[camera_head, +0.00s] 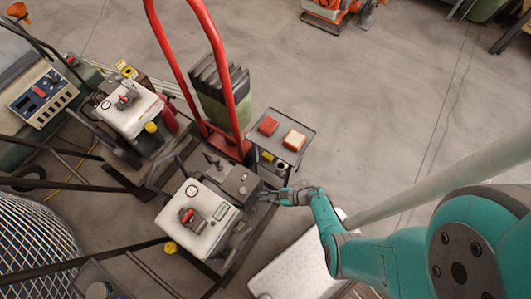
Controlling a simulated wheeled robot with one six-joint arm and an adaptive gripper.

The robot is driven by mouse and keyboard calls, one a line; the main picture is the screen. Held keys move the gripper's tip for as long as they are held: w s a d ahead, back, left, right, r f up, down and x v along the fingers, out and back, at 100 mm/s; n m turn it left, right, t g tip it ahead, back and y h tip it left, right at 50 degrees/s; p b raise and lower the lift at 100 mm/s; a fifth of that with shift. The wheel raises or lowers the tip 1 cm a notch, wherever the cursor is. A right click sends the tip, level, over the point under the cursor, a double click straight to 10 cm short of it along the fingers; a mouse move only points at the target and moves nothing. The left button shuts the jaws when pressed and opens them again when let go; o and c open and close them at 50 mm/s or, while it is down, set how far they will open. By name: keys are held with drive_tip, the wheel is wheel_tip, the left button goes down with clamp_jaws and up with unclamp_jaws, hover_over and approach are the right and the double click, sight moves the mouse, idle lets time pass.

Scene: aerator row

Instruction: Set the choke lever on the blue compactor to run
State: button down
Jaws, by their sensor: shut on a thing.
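The near machine has a cream tank (197,219) with a red-and-black cap, a round gauge and a dark engine block (240,184) beside it. No blue body colour shows clearly on it. My gripper (272,197) reaches in from the right, level with the engine's right side. Its fingers are shut on a small part there, which looks to be the choke lever. The lever itself is hidden at the fingertips, and its setting cannot be made out.
A second cream-tanked machine (130,108) stands at the upper left. A red hand truck (219,60) stands behind. A small grey stand (277,125) with red and orange blocks is close above my gripper.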

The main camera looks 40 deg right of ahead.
drive_tip(key=c, duration=1.2)
unclamp_jaws()
drive_tip(key=shift+o, duration=0.2)
drive_tip(key=shift+d, duration=0.15)
drive_tip(key=v, duration=0.7)
drive_tip(key=shift+s, duration=0.15)
drive_tip(key=shift+r, duration=0.15)
